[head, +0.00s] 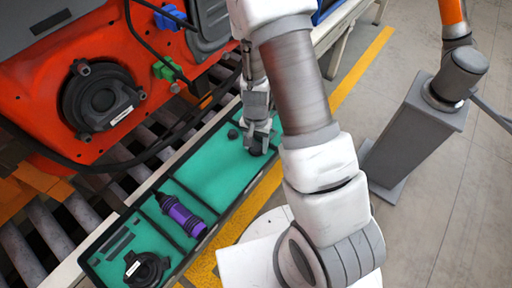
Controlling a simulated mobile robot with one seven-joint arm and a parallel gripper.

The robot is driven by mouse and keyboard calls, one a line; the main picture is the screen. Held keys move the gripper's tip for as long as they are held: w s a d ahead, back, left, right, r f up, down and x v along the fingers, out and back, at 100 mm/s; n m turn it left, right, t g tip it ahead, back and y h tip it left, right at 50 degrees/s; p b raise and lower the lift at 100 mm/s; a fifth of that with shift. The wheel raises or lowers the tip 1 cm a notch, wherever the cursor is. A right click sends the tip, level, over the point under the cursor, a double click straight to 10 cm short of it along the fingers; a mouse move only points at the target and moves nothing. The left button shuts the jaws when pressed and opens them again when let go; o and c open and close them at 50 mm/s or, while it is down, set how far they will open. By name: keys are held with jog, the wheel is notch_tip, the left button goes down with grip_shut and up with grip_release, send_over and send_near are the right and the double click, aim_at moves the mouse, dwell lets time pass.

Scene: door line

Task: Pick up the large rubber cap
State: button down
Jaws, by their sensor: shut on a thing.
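My gripper (259,138) reaches down over the far end of the green-lined tray (213,168). It is shut on a dark round cap, the large rubber cap (256,150), which shows just below the fingers. The fingers and wrist hide part of the cap. I cannot tell whether it still touches the tray floor. A smaller black cap (232,134) sits in the same compartment, to the left of my gripper.
A purple cylindrical part (183,215) lies in the tray's middle compartment. A black round part (146,269) and dark strips lie in the near one. An orange-red door panel (140,75) stands left over rollers (60,226). A grey pedestal (415,135) stands right.

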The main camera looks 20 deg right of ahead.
aim_at(256, 146)
jog(key=shift+r, duration=0.15)
notch_tip(256, 146, up, 4)
jog(key=shift+w+r+p, duration=0.1)
jog(key=shift+r+p, duration=0.15)
jog(key=shift+p, duration=0.5)
jog(key=w+d+r, duration=0.6)
jog(key=w+d, duration=0.1)
jog(key=d, duration=0.1)
jog(key=shift+w+d+p, duration=0.2)
jog(key=shift+w+p, duration=0.2)
jog(key=shift+p, duration=0.05)
jog(key=shift+r, duration=0.1)
